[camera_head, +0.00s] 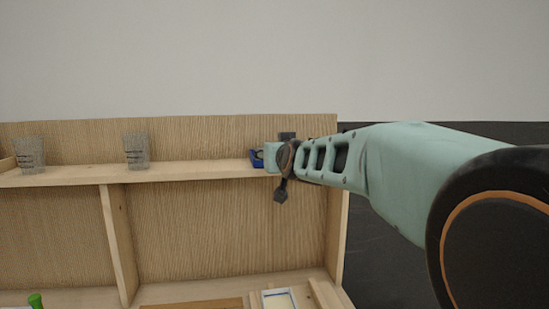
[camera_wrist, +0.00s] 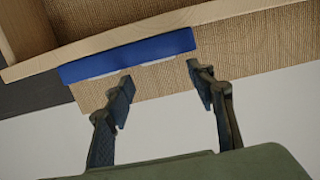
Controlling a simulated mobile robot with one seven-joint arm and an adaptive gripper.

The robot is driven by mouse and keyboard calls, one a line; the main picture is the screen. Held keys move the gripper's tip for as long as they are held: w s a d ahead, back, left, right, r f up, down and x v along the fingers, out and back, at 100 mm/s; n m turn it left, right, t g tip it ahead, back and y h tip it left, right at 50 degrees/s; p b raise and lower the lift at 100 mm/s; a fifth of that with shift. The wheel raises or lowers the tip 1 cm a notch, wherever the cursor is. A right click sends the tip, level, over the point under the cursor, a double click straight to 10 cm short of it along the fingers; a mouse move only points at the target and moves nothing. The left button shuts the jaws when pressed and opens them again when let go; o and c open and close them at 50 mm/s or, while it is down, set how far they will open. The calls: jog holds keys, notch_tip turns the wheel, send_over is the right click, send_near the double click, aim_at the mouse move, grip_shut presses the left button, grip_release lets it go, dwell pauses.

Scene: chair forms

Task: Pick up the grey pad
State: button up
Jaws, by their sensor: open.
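I cannot make out a clearly grey pad in either view. A blue object (camera_head: 257,158) sits at the right part of the wooden shelf, partly hidden by my arm. In the wrist view it shows as a long blue strip (camera_wrist: 130,54) with pale patches along its lower edge. My gripper (camera_wrist: 160,84) is open and empty, with its two fingers spread just short of the blue strip. In the head view my gripper (camera_head: 283,163) is at the shelf's right end, beside the blue object.
Below are an upright divider (camera_head: 119,240), a white-rimmed tray (camera_head: 265,300) with a pale inside, and a green item (camera_head: 36,300). The shelf between middle cup and blue object is clear.

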jog(key=shift+p+x, duration=1.1)
jog(key=shift+x, duration=4.2)
jog(key=shift+d, duration=0.1)
jog(key=shift+c, duration=0.2)
jog(key=c, duration=0.7)
jog(key=shift+r, duration=0.15)
